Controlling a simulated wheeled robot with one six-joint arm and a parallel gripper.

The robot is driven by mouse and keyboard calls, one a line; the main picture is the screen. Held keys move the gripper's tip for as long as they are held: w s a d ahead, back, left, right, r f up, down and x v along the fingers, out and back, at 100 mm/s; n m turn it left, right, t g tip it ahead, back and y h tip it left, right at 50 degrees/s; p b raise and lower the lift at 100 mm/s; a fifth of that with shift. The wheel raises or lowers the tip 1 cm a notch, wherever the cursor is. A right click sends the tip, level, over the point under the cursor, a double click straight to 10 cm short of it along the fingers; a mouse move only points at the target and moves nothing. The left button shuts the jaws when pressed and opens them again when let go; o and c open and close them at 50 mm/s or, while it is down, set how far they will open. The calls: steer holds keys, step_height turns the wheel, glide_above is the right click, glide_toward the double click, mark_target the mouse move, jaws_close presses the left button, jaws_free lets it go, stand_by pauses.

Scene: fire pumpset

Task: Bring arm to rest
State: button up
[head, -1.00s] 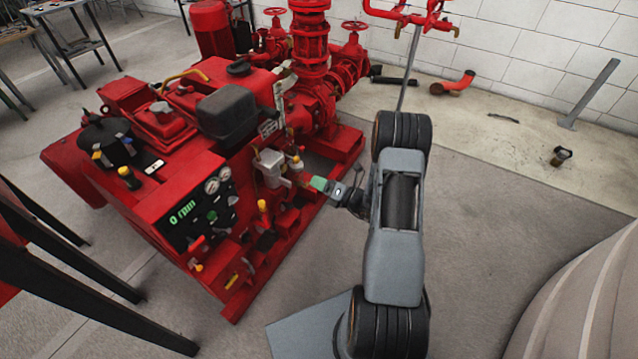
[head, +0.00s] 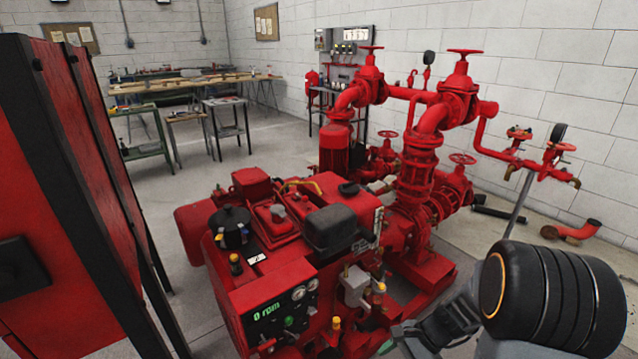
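My arm (head: 550,300) shows at the lower right of the head view, with a thick dark ribbed joint and grey links. My gripper (head: 388,346) is at the bottom edge, with a small green part at its tip, in front of the right side of the red pumpset (head: 275,290). Its fingers are small and partly cut off, so I cannot tell whether they are open or shut, or whether they touch the pumpset. The pumpset's panel (head: 285,312) reads "0 rpm" in green.
A red cabinet (head: 75,170) with black edges stands close on the left. Red vertical pipes and valves (head: 420,165) rise behind the engine. Workbenches (head: 190,88) and small tables stand at the back. A loose red pipe elbow (head: 575,230) lies by the right wall.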

steer(key=s+r+n+t+h+p, duration=0.2)
steer(key=r+n+h+p, duration=0.2)
steer(key=r, duration=1.1)
steer(key=s+r+n+t+h+p, duration=0.1)
steer(key=r+n+t+h+p, duration=0.2)
steer(key=r+n+p, duration=0.5)
step_height(320, 180, up, 8)
steer(key=shift+s+a+f+n+h+p, duration=0.3)
steer(key=shift+s+n+h, duration=0.1)
steer(key=shift+n+h, duration=0.15)
